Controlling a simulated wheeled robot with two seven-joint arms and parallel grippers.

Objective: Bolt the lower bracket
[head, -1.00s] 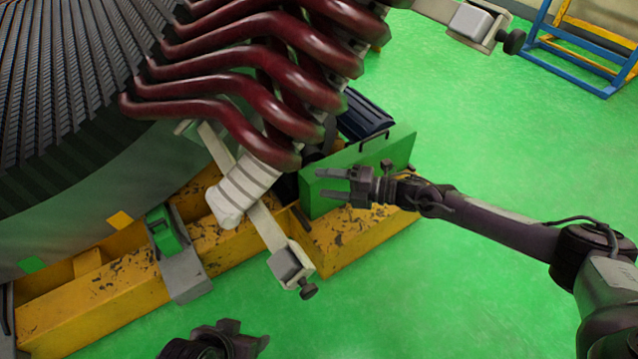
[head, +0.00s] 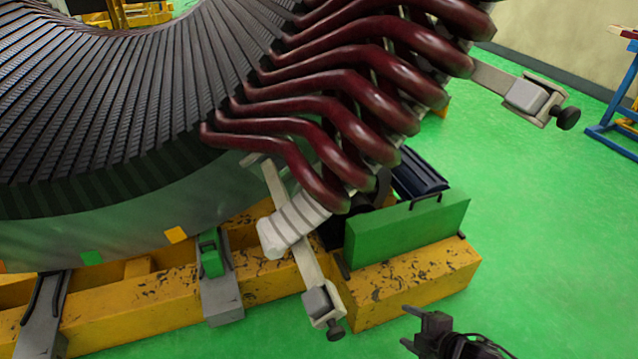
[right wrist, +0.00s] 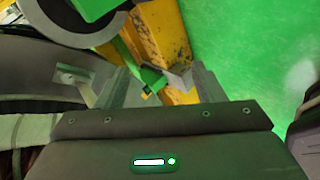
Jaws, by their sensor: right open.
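The lower bracket (head: 311,268) is a pale bar angling down to the right in the head view. It ends in a grey block with a black knob (head: 335,330) near the floor. White wrapping (head: 291,226) lies around or against its upper part, below the dark red coils (head: 350,120). My right gripper (head: 408,328) is at the bottom edge, right of the knob and apart from it. Its fingers point left, open and empty. They also show spread in the right wrist view (right wrist: 165,88), where I cannot identify the bracket surely. My left gripper is out of view.
The large ribbed stator (head: 110,110) fills the left. Yellow beams (head: 410,285) carry it, with a green block (head: 408,229) on the right end. Another bracket (head: 505,85) juts out at upper right.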

